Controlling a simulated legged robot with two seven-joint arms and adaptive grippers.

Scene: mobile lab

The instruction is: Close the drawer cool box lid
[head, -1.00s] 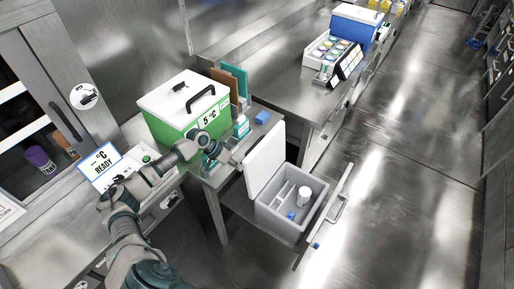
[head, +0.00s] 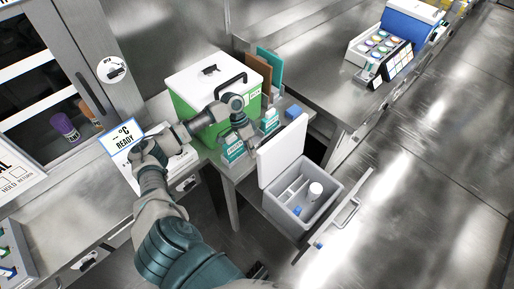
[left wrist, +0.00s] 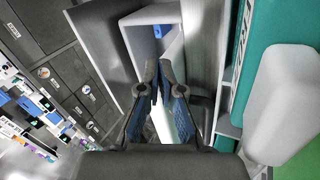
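The grey cool box (head: 270,207) sits in the pulled-out drawer, with its pale lid (head: 282,152) standing up, open, along the left side. A white cylinder (head: 315,190) and a small blue item (head: 297,210) are inside. My left gripper (head: 253,143) is at the back of the raised lid, near its upper left edge; I cannot tell if it touches. The left wrist view shows the gripper's fingers (left wrist: 158,70) brought together with nothing visible between them, and the grey box (left wrist: 128,40) beyond. My right gripper is out of view.
A green box with a white lid (head: 205,80), small teal cartons (head: 232,150) and upright boards (head: 268,62) stand on the bench close to my left arm. The drawer front (head: 345,212) juts into the aisle. The floor on the right is clear.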

